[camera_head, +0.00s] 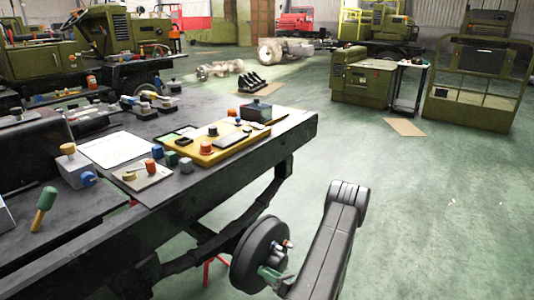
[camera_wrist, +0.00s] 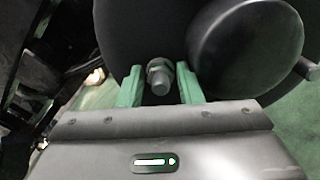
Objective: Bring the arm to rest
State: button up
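My arm (camera_head: 335,240) reaches in from the bottom right in the head view, bent at the elbow and low beside the table. My gripper (camera_head: 269,272) has green fingers and is close to the dark wheel hub (camera_head: 250,258) under the table edge. In the wrist view my gripper (camera_wrist: 160,88) has its two fingers apart, with a grey bolt (camera_wrist: 159,77) showing in the gap between them. Narrow gaps seem to show on both sides of the bolt. The dark round hub (camera_wrist: 140,25) fills the top of that view.
A dark table (camera_head: 240,160) with a yellow tray (camera_head: 217,146), a white sheet (camera_head: 115,150) and several knobs fills the left. Green floor (camera_head: 420,200) is clear to the right. A green cabinet (camera_head: 362,80) and a frame (camera_head: 468,108) stand farther back.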

jog(key=shift+n, duration=1.1)
jog(key=shift+s, duration=0.1)
